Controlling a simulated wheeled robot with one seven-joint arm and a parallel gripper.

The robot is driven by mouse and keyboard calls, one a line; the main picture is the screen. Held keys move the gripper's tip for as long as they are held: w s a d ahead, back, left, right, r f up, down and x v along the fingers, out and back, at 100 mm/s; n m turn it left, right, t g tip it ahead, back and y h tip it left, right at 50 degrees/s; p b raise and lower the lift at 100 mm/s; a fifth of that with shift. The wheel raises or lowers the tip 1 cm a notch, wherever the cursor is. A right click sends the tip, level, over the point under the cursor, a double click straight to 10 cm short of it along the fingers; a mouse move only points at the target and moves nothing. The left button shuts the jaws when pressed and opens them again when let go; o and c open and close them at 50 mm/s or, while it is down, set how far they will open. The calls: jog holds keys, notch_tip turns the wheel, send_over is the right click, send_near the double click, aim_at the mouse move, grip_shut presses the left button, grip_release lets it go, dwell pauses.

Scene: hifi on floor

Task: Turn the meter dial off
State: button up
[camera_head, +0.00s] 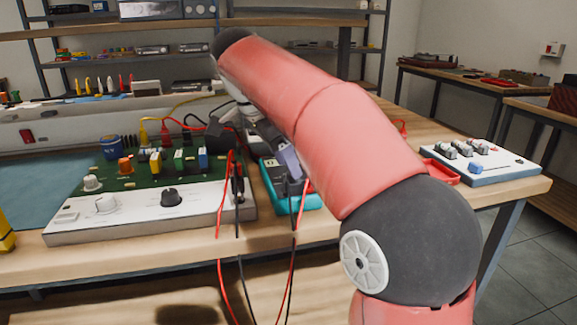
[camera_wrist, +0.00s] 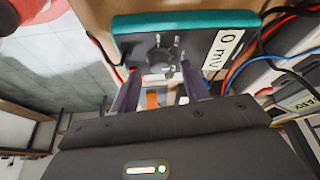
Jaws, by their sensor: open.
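The meter is a dark box with a teal casing (camera_head: 306,205), lying on the wooden workbench and partly hidden by my arm and gripper. In the wrist view the meter (camera_wrist: 183,22) fills the top middle, with its round black dial (camera_wrist: 160,60) facing the camera and its display (camera_wrist: 222,49) reading "0 mV". The markings around the dial are too small to read. My gripper (camera_wrist: 160,88) is open, its two purple fingers apart with the dial centred just beyond their tips. I cannot tell whether they touch it. In the head view my gripper (camera_head: 288,160) is over the meter.
A white panel with knobs and a green circuit board (camera_head: 130,185) stands left of the meter. Red and black cables (camera_head: 222,225) hang over the bench front beside the meter. A small switch box (camera_head: 485,160) and a red tray (camera_head: 440,171) are at the right.

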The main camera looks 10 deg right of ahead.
jog(key=shift+x, duration=1.05)
jog(key=shift+c, duration=0.4)
jog(key=c, duration=0.9)
